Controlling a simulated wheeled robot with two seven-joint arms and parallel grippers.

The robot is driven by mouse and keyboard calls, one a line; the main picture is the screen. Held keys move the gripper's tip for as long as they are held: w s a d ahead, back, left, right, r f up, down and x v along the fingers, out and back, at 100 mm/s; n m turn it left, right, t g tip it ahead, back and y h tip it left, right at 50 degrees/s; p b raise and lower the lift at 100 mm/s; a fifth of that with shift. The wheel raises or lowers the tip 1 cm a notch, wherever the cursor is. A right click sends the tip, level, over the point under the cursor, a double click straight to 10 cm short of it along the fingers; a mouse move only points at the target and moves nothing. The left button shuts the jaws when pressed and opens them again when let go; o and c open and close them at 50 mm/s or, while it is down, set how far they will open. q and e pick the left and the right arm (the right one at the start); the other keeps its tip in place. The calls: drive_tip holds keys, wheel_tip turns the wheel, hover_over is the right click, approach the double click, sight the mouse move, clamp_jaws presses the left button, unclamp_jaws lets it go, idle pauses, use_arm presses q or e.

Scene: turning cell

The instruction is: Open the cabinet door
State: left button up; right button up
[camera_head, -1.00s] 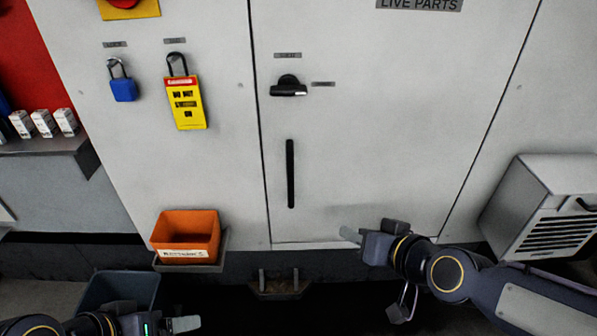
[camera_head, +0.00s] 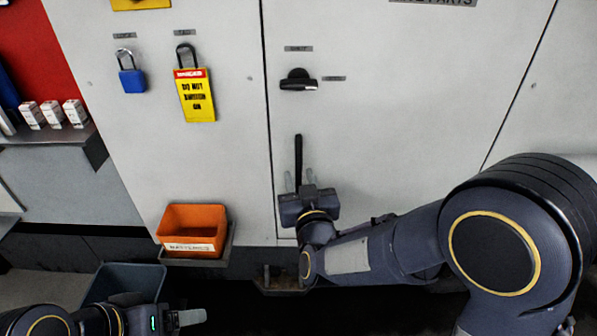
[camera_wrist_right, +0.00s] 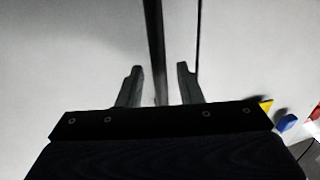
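The cabinet door (camera_head: 390,130) is a pale grey panel and looks shut, with a dark seam along its left edge. A black vertical bar handle (camera_head: 298,153) is on its left part, below a black rotary knob (camera_head: 298,80). My right gripper (camera_head: 299,180) is open at the lower part of the handle, one finger on each side. In the right wrist view the handle (camera_wrist_right: 154,40) runs between the spread fingers (camera_wrist_right: 158,85); whether they touch it I cannot tell. My left gripper (camera_head: 190,317) is at the bottom left, away from the door, its opening unclear.
An orange bin (camera_head: 193,229) sits on a small shelf left of the door's lower edge. A blue padlock (camera_head: 132,76) and a yellow tag (camera_head: 196,97) hang on the left panel. A grey-blue bin (camera_head: 125,283) stands near my left gripper.

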drive_tip(key=shift+w+a, duration=0.2)
drive_tip(key=shift+w, duration=0.9)
drive_tip(key=shift+c, duration=0.3)
clamp_jaws()
